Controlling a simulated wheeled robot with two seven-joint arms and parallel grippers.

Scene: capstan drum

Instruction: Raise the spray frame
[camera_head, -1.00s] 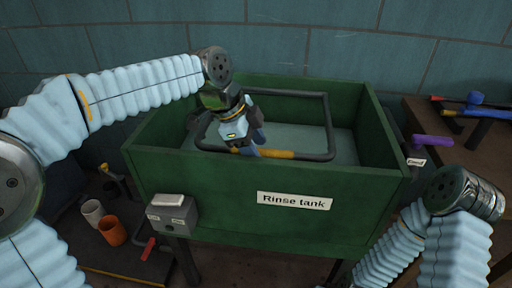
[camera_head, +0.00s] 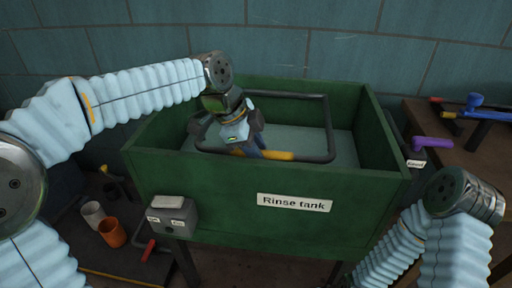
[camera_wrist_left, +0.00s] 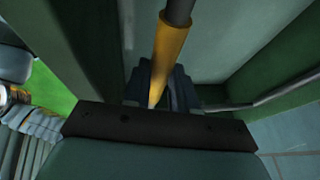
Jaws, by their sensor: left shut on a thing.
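The spray frame is a dark tubular loop (camera_head: 329,125) with a yellow grip section (camera_head: 280,156) on its near bar. It sits inside the green rinse tank (camera_head: 240,190), near the level of the rim. My left gripper (camera_head: 256,150) reaches down over the tank and is shut on the yellow section. In the left wrist view the yellow section (camera_wrist_left: 169,50) runs up from between the dark fingers (camera_wrist_left: 160,88). My right arm shows at the lower right, outside the tank; its gripper is out of view.
A small grey box (camera_head: 174,216) is fixed to the tank's front left. White (camera_head: 93,213) and orange (camera_head: 112,232) cups stand low at left. A bench (camera_head: 450,150) at right holds a purple-handled part (camera_head: 432,142) and a blue-topped item (camera_head: 475,100).

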